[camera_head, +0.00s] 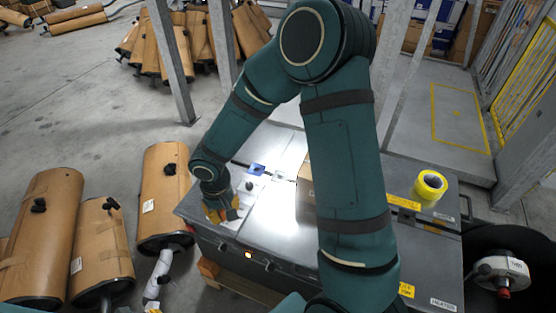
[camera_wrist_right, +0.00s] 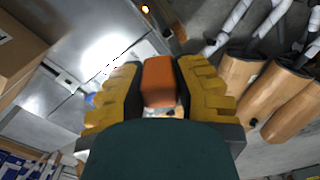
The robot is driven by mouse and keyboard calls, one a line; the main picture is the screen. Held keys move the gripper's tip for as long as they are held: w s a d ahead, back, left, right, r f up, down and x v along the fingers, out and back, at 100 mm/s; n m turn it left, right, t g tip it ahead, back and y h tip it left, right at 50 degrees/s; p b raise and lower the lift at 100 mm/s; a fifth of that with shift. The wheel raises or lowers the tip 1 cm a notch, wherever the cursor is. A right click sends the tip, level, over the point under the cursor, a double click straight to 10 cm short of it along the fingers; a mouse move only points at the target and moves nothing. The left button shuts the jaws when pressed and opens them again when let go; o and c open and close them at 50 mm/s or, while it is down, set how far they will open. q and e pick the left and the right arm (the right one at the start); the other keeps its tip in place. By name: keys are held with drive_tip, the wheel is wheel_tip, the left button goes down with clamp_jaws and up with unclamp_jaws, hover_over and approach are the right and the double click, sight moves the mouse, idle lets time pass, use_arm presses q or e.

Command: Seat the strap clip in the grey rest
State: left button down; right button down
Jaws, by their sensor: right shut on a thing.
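My right gripper (camera_head: 222,212) is low over the left front part of the grey bench top, and its yellow fingers also show in the right wrist view (camera_wrist_right: 158,90). The fingers are shut on an orange-brown block, which I take for the strap clip (camera_wrist_right: 158,82). In the head view the clip is hard to tell from the fingers. A small pale grey piece (camera_head: 279,176) lies behind and to the right of the gripper; I cannot tell whether it is the grey rest. My left gripper is not in view.
The grey bench (camera_head: 285,225) carries a blue piece (camera_head: 257,169), a yellow tape roll (camera_head: 430,187) and a cardboard box (camera_head: 306,180) partly behind my arm. Wrapped mufflers (camera_head: 163,195) stand on the floor to the left. Grey posts (camera_head: 170,60) rise behind.

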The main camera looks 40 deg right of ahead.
drive_tip(key=w+d+f+n+b, duration=0.1)
drive_tip(key=w+d+f+n, duration=0.2)
drive_tip(key=d+n, duration=0.5)
drive_tip(key=w+d+f+n, duration=0.4)
drive_tip(key=d+n, duration=0.3)
drive_tip(key=d, duration=0.4)
drive_tip(key=w+d+f+n+b, duration=0.1)
drive_tip(key=w+d+f+n, duration=0.2)
drive_tip(key=w+d+n, duration=0.2)
drive_tip(key=d+n, duration=0.3)
drive_tip(key=d, duration=0.2)
drive_tip(key=shift+d+f+n+b, duration=0.3)
drive_tip(key=shift+d, duration=0.05)
drive_tip(key=shift+f+b, duration=1.7)
drive_tip(key=shift+f, duration=1.2)
drive_tip(key=shift+f+b, duration=0.4)
drive_tip(key=shift+b, duration=0.05)
